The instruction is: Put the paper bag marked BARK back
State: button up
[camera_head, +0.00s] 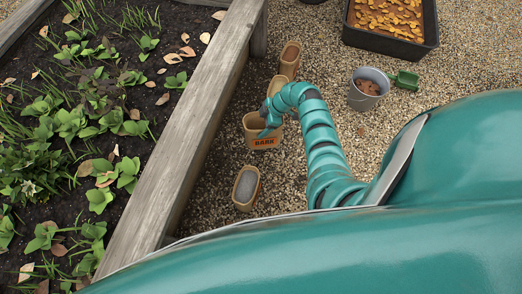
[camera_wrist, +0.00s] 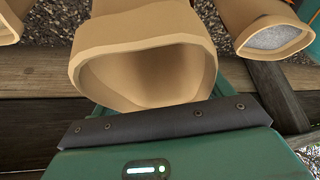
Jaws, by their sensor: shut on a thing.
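The second jaw is hidden. I cannot tell whether the bag's base touches the gravel.
Another tan bag with grey contents (camera_head: 246,187) stands nearer me; further tan bags (camera_head: 290,58) stand beyond. The bed's wooden edge (camera_head: 190,150) runs along the left. A grey bucket (camera_head: 366,98), green scoop (camera_head: 406,80) and black tray (camera_head: 384,40) are at right. Gravel between is clear.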

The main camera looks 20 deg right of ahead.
jog(key=shift+w+f+b, duration=0.15)
jog(key=shift+f+b, duration=1.75)
jog(key=shift+f, duration=3.05)
jog(key=shift+f+b, duration=0.15)
jog(key=shift+b, duration=0.2)
jog(key=o, duration=1.2)
